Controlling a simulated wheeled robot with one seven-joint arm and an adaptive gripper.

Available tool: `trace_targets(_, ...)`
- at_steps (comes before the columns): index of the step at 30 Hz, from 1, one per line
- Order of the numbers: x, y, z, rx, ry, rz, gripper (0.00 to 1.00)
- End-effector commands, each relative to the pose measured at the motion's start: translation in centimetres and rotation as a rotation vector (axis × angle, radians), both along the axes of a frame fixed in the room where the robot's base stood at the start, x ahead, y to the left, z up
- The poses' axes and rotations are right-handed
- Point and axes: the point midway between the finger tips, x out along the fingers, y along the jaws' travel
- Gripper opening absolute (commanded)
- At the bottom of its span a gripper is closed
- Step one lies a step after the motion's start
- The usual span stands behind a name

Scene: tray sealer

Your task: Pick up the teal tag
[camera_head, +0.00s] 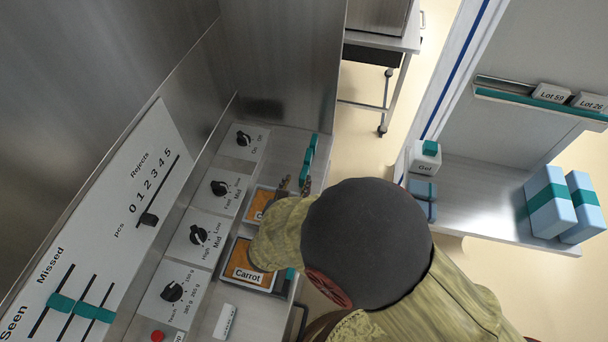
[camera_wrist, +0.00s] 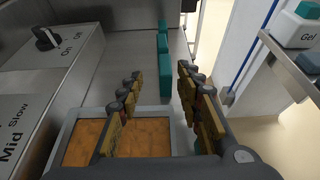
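A row of small teal pieces (camera_head: 308,158) lies along the right edge of the steel counter; in the wrist view the row (camera_wrist: 165,80) runs away from me between my finger lines. I cannot tell which piece is the tag, and no lettering shows on them. My gripper (camera_head: 294,184) is open and empty, its fingers pointing towards the near end of the row. In the wrist view its two sets of fingers (camera_wrist: 160,74) stand wide apart, the left ones over the orange-filled tray and the right ones past the counter edge.
Two trays of orange food sit on the counter below my arm, one labelled Carrot (camera_head: 247,275). A panel with dials (camera_head: 219,188) stands to the left.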

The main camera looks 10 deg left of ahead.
Motion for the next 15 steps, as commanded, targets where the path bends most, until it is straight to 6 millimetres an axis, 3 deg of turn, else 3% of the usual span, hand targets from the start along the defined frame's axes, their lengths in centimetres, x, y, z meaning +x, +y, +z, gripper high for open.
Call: trace_targets(15,5.8,-1.6,-1.9,0.004,-0.001,-0.007,0.36)
